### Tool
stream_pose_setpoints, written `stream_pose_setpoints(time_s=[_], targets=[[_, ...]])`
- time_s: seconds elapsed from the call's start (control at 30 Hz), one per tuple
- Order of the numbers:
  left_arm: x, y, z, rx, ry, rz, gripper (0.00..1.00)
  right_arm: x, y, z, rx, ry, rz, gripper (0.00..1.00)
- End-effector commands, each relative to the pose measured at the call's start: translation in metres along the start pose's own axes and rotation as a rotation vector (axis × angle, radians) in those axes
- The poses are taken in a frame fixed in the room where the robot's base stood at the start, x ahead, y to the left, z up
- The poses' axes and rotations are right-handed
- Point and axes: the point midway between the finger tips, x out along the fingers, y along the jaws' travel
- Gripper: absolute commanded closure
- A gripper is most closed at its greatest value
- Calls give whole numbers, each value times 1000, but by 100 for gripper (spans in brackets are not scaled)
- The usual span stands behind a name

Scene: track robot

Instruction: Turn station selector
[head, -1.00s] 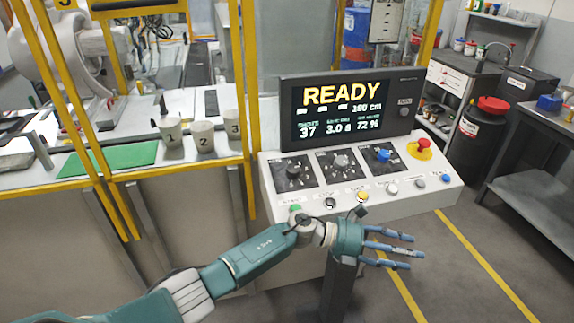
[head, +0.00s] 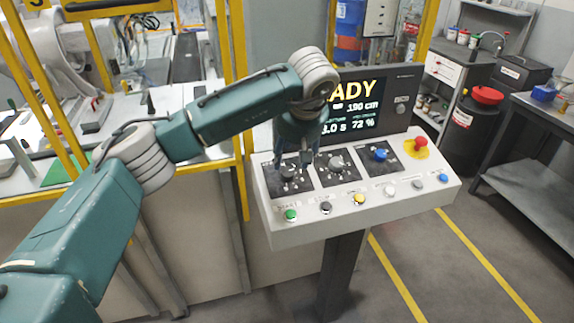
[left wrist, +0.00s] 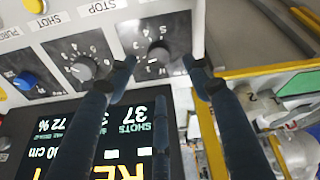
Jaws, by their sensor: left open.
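The sloped control panel (head: 330,215) carries a row of rotary knobs on black scale plates. The left dark knob (head: 289,172) also shows in the left wrist view (left wrist: 158,53), with numbers around it. The middle grey knob (head: 336,162) and the blue knob (head: 380,154) stand to its right. I cannot read which knob is the station selector. My left gripper (head: 292,157) points down over the left knob, fingers open and empty. In the left wrist view the knob appears between the spread fingers; contact is not clear. My right gripper is not in view.
The display (head: 365,105) behind the knobs is partly hidden by my left wrist. A red emergency button (head: 421,143) is at the panel's right. Several push buttons, including a green one (head: 290,214), line the front edge. A yellow frame post (head: 237,60) stands at left.

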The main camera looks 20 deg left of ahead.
Motion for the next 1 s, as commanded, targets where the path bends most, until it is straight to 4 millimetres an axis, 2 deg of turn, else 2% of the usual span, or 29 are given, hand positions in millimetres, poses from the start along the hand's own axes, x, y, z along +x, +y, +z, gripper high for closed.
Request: stream_pose_setpoints(time_s=[0.03,0.2,0.4,0.53,0.77,0.8,0.87,1.0], targets=[[9,-1,-1,-1,-3,-5,50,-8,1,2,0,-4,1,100],[41,-1,-1,-3,-3,-4,50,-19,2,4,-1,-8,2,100],[66,0,0,-3,-3,-1,50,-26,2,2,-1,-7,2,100],[73,0,0,-3,-3,0,50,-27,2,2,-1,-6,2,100],[75,0,0,-3,-2,1,50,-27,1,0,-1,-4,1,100],[74,0,0,-3,-2,1,52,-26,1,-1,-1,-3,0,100],[74,0,0,-3,-2,1,64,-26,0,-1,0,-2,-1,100],[74,0,0,-3,-2,1,91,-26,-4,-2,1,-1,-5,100]])
